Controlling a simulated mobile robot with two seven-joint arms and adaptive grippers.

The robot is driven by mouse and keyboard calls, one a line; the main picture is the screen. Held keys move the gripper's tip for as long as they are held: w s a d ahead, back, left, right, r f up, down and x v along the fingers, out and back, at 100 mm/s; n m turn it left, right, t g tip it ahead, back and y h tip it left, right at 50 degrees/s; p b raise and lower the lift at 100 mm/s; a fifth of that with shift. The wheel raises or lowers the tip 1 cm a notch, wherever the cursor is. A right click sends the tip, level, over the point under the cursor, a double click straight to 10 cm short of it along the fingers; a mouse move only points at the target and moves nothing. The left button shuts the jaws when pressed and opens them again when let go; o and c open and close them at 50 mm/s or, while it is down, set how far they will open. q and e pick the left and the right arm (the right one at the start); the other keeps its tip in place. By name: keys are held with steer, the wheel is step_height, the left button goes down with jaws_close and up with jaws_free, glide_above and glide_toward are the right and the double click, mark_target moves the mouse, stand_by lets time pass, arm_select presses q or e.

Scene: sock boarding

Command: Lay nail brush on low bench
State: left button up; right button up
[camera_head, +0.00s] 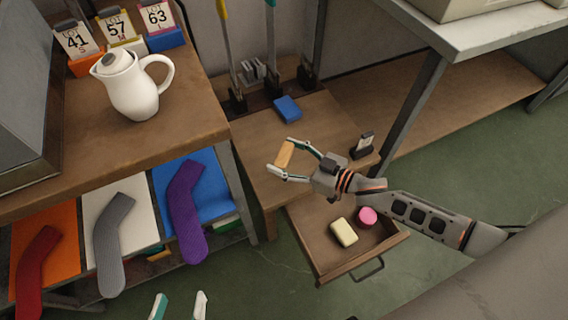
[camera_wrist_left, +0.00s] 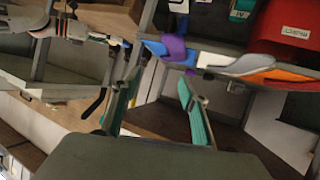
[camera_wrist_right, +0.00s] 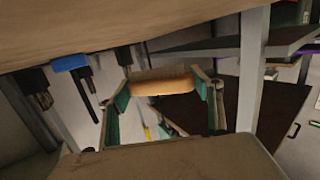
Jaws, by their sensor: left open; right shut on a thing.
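The nail brush (camera_head: 286,153) is a small tan wooden block. My right gripper (camera_head: 283,160) is shut on it, with a finger at each end, and holds it over the low bench (camera_head: 245,140). The gap between brush and bench top is hard to judge. In the right wrist view the brush (camera_wrist_right: 160,84) spans between the fingertips. The low bench has a brown wooden top with bare room around the brush. My left gripper (camera_head: 178,306) is open and empty at the bottom edge of the head view; its spread fingers also show in the left wrist view (camera_wrist_left: 158,92).
A blue block (camera_head: 288,108) and upright tools stand at the bench's back; a small black holder (camera_head: 364,145) sits at its right. An open drawer (camera_head: 325,262) holds a cream bar (camera_head: 344,232) and a pink round thing (camera_head: 368,217). A white jug (camera_head: 133,90) stands on the left table.

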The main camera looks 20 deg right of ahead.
steer(key=f, duration=0.1)
steer(key=f+b, duration=0.1)
steer(key=f, duration=0.2)
steer(key=shift+s+f, duration=0.3)
steer(key=shift+f, duration=0.05)
steer(key=shift+f+b, duration=0.25)
steer(key=shift+b, duration=0.15)
steer(key=shift+w+r, duration=0.25)
steer(key=shift+r, duration=0.1)
steer(key=shift+f, duration=0.3)
steer(key=o, duration=1.1)
arm_select(q)
steer(key=d, duration=0.1)
steer(key=d+n, duration=0.1)
steer(key=n, duration=0.1)
steer(key=shift+s+d+f+h, duration=0.3)
steer(key=shift+s+d, duration=0.1)
arm_select(e)
steer(key=shift+r, duration=0.1)
